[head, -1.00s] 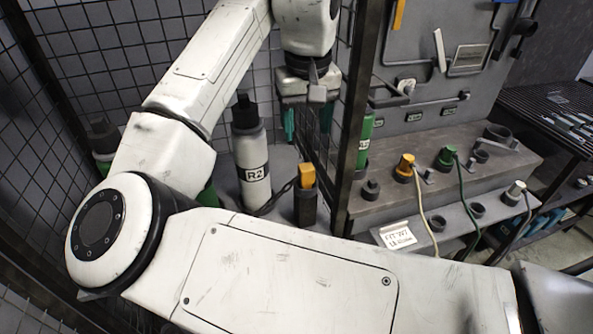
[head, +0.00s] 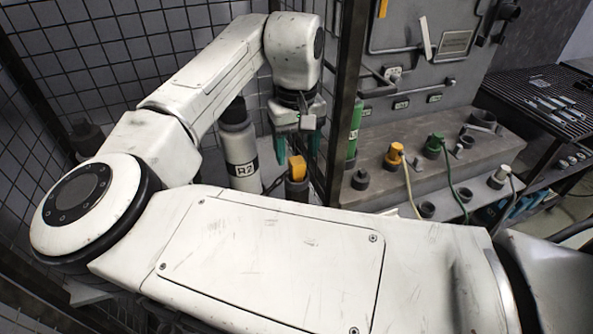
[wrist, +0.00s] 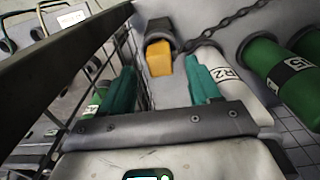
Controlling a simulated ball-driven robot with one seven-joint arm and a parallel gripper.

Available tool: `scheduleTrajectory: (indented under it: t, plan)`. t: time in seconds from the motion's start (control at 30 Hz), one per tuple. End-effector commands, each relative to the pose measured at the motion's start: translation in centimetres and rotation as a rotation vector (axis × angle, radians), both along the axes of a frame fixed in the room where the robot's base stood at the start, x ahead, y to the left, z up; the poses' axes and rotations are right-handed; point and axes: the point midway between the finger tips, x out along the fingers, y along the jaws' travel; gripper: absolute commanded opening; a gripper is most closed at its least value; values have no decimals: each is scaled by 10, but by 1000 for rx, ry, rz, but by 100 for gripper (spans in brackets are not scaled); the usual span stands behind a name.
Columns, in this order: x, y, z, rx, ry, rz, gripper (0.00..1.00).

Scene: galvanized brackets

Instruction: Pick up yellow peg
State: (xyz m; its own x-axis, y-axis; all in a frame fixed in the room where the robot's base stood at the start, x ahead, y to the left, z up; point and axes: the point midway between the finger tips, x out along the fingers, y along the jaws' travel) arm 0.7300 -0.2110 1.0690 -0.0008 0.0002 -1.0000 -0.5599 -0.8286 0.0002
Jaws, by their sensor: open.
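The yellow peg (head: 297,168) stands upright in a dark round holder (head: 298,190) on the floor of the caged bay. My gripper (head: 295,147) is open above it, with its green fingers pointing down. In the wrist view the yellow peg (wrist: 159,58) shows ahead, roughly between the two green fingertips of my gripper (wrist: 160,68). No contact shows. The peg's lower part is hidden inside the holder.
A white bottle marked R2 (head: 239,153) stands close left of the holder. A dark cage post (head: 346,100) rises close on the right. A chain (wrist: 235,28) runs from the holder. An orange plug (head: 394,155) and a green plug (head: 434,146) sit on a bench at right.

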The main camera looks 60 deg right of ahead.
Motion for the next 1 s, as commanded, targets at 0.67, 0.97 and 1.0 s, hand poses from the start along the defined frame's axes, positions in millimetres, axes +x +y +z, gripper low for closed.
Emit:
scheduleTrajectory:
  t: [0.67, 0.97, 1.0]
  plan:
    - [0, 0, -21, 0, 0, 1, 40]
    - [0, 0, -21, 0, 0, 1, 11]
    - [0, 0, -21, 0, 0, 1, 7]
